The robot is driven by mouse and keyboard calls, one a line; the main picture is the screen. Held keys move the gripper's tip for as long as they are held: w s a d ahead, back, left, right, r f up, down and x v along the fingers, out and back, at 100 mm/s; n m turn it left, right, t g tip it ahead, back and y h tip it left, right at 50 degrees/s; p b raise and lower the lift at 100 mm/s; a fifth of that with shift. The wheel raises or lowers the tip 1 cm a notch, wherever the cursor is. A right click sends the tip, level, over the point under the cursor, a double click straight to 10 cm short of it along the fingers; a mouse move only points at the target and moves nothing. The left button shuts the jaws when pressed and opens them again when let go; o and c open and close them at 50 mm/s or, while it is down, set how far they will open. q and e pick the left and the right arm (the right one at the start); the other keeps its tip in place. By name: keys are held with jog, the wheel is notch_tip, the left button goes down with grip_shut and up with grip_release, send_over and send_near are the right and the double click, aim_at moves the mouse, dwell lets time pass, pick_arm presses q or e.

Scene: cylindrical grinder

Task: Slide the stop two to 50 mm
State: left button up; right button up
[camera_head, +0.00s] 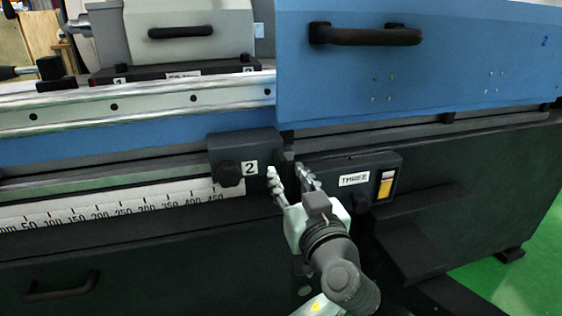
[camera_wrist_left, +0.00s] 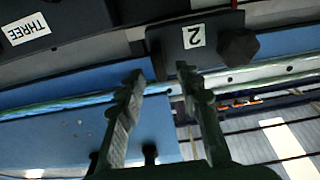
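Stop two is a dark block (camera_head: 262,150) with a white "2" label and a black knob, on the rail at the right end of the white scale (camera_head: 100,208). It sits around or just past the 450 mark; the 50 mark is far to the left. In the left wrist view, stop two (camera_wrist_left: 172,42) appears upside down beyond the fingertips. My left gripper (camera_head: 287,172) is open and empty, its fingers at the lower right edge of stop two. It also shows in the left wrist view (camera_wrist_left: 160,74). Contact cannot be told. My right gripper is out of view.
A dark box labelled THREE (camera_head: 333,166) with a yellow-orange panel stands close to the right of my left gripper. A blue cover (camera_head: 440,65) with a black handle is above. The rail left of stop two looks clear along the scale. A drawer handle (camera_head: 60,288) is lower left.

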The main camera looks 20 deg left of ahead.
aim_at(284, 169)
pick_arm(q)
jog(key=x, duration=0.3)
jog(key=shift+w+a, duration=0.25)
jog(key=shift+w, duration=0.05)
jog(key=shift+w+a+f, duration=0.1)
jog(key=shift+w+a, duration=0.1)
jog(key=shift+w, duration=0.15)
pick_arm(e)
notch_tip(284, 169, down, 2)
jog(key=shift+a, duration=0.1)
pick_arm(q)
jog(key=shift+c, duration=0.3)
grip_shut()
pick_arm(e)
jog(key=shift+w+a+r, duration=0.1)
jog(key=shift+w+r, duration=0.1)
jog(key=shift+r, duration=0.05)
